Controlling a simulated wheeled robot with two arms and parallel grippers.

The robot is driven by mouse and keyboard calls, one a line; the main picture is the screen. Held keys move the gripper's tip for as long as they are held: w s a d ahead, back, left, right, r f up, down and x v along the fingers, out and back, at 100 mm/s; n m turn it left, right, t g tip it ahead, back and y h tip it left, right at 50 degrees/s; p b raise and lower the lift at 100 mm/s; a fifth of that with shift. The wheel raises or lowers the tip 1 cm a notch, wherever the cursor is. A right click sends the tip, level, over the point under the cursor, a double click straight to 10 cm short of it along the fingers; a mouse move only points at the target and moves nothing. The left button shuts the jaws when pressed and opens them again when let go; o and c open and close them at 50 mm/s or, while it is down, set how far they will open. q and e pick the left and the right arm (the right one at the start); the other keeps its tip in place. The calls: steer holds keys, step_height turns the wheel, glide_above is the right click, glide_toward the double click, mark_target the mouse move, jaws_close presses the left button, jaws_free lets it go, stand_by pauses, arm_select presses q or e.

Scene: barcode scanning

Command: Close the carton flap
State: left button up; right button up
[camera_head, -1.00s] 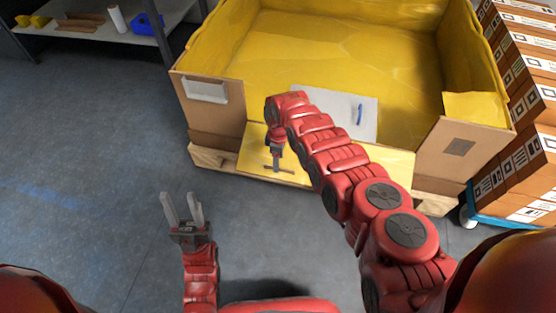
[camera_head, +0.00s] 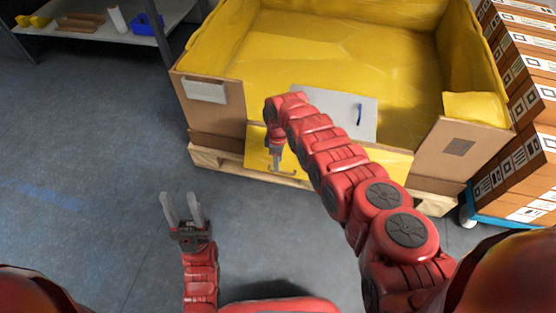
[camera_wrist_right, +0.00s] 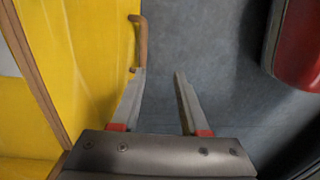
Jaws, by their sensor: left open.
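The large carton (camera_head: 207,112) has a yellow inside and stands on a wooden pallet. Its front flap (camera_head: 257,152) is yellow and hangs down from the low front opening, partly hidden behind my right arm. The flap fills the left of the right wrist view (camera_wrist_right: 95,60), with a brown handle (camera_wrist_right: 142,38) at its edge. My right gripper (camera_head: 283,172) is in front of the flap. In the right wrist view its fingers (camera_wrist_right: 159,74) are apart, the left fingertip close to the handle's end; contact is unclear. My left gripper (camera_head: 180,196) is open and empty above the floor.
A pale panel with a blue mark (camera_head: 352,112) lies inside the carton by the front opening. Stacked brown boxes (camera_head: 530,105) stand at the right on a blue cart (camera_head: 505,217). A shelf (camera_head: 90,36) stands at the back left. The left floor is clear.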

step_height(320, 180, up, 17)
steer(key=p, duration=0.6)
steer(key=shift+w+d+r, duration=0.15)
steer(key=shift+w, duration=0.2)
